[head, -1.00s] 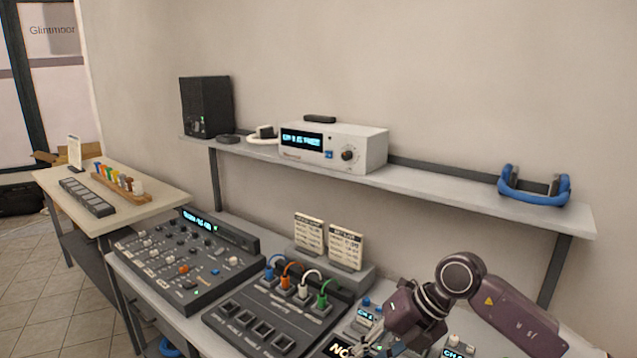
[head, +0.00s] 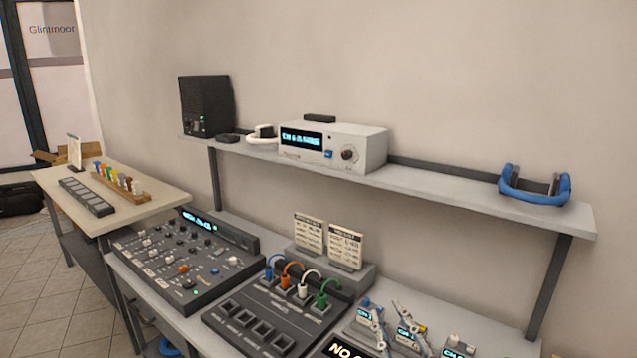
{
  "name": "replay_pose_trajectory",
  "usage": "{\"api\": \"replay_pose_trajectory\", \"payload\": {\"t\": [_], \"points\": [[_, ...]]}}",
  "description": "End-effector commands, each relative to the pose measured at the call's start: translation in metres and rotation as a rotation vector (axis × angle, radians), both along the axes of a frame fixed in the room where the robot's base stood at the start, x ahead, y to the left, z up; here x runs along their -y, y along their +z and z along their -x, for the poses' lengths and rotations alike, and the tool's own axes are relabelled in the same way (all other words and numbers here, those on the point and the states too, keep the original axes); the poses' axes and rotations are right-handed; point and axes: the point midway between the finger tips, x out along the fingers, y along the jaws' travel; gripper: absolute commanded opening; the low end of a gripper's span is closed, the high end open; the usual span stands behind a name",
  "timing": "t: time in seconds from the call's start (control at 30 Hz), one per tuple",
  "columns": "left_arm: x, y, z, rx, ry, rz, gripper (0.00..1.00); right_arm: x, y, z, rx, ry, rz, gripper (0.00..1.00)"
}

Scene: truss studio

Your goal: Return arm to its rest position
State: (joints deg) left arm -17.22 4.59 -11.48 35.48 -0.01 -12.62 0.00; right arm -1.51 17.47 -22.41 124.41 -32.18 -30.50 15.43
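My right gripper (head: 396,328) is low in the head view, near the bottom edge. Only its two pale metal fingers show, standing apart with nothing between them. They overlap the small boxes with lit displays at the front of the bench. The rest of my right arm is out of the picture. My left gripper and arm are not in view.
A mixing console (head: 165,262) and a patch unit with coloured cables (head: 268,322) stand on the bench. The shelf (head: 440,184) above holds a speaker (head: 207,106), a white display unit (head: 333,146) and blue headphones (head: 534,190). A side table (head: 150,209) stands left.

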Motion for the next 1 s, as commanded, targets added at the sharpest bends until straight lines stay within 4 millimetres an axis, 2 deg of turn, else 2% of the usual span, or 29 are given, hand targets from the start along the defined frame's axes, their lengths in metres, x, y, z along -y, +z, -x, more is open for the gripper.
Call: {"api": "replay_pose_trajectory", "payload": {"t": [0.03, 0.1, 0.17, 0.2, 0.3, 0.4, 0.5, 0.73, 1.0], "points": [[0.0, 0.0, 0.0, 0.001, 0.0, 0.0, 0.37, 0.017, -0.031, 0.012, -0.113, -0.058, -0.041, 0.24], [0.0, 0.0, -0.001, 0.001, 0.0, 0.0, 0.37, 0.039, -0.076, 0.033, -0.281, -0.135, -0.083, 0.24], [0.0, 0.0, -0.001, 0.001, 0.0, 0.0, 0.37, 0.054, -0.113, 0.057, -0.423, -0.187, -0.113, 0.24], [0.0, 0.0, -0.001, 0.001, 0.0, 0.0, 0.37, 0.061, -0.136, 0.075, -0.518, -0.218, -0.129, 0.24], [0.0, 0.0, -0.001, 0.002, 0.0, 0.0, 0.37, 0.072, -0.184, 0.125, -0.736, -0.269, -0.16, 0.24], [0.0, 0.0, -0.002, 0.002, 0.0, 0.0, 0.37, 0.076, -0.217, 0.173, -0.916, -0.296, -0.177, 0.24], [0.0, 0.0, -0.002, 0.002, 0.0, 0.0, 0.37, 0.076, -0.239, 0.216, -1.065, -0.308, -0.188, 0.24], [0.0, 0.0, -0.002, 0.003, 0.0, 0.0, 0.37, 0.071, -0.266, 0.307, -1.351, -0.303, -0.203, 0.24], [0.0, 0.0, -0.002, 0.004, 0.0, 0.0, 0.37, 0.068, -0.337, 0.291, -1.377, -0.306, -0.192, 0.24]]}}
